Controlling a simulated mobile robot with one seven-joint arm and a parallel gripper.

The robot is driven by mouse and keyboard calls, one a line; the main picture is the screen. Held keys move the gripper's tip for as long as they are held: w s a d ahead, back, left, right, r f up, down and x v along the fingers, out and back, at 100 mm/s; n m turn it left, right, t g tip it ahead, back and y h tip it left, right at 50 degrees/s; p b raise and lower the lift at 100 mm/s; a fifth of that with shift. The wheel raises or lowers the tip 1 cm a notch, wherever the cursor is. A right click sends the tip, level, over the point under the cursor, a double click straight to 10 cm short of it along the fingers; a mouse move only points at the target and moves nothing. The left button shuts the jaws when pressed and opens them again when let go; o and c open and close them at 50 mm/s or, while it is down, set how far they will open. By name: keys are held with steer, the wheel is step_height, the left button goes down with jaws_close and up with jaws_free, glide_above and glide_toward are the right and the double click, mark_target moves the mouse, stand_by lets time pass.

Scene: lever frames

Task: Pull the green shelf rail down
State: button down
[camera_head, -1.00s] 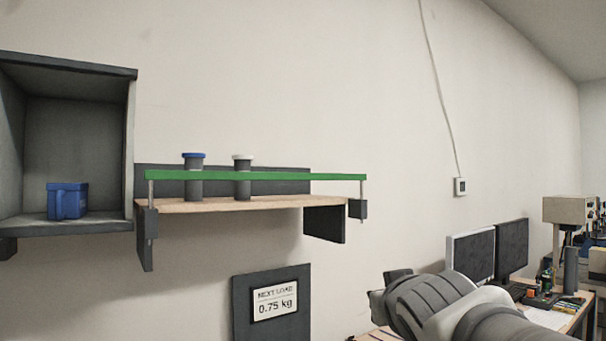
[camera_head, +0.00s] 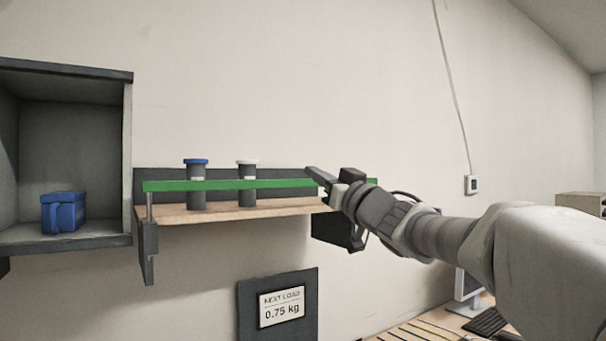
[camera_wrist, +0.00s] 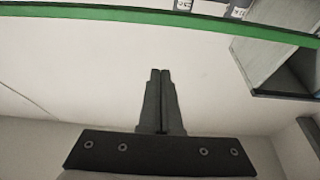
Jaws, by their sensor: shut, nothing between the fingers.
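The green shelf rail (camera_head: 235,185) runs level across the front of a wooden shelf (camera_head: 180,214), a little above the board. A thin post shows under its left end; its right part is partly hidden by my arm. My gripper (camera_head: 316,176) is shut and empty, and overlaps the right part of the rail in the head view. In the wrist view the shut fingertips (camera_wrist: 160,72) point toward the green rail (camera_wrist: 120,13), which crosses the top of the picture. A gap shows between tips and rail there; I see no contact.
Two dark jars stand behind the rail, one with a blue lid (camera_head: 196,162), one with a white lid (camera_head: 247,162). An open grey cabinet (camera_head: 66,242) at left holds a blue container (camera_head: 63,211). A sign (camera_head: 281,307) hangs below the shelf, reading 0.75 kg.

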steer(key=shift+a+r, duration=0.1)
stand_by(0.3)
step_height(320, 180, up, 4)
steer(key=f+p, duration=0.1)
steer(key=p, duration=0.3)
glide_above(284, 184)
steer(key=d, duration=0.2)
steer(key=shift+s+a+f+b, duration=0.1)
steer(key=shift+s+f+b, duration=0.15)
steer(key=shift+f, duration=0.4)
steer(key=shift+s+d+f+b, duration=0.1)
steer(key=shift+f+b, duration=0.2)
steer(key=shift+f, duration=0.3)
steer(key=shift+s+a+f+b, duration=0.1)
steer(key=shift+s+f+b, duration=0.15)
steer(key=shift+f, duration=0.4)
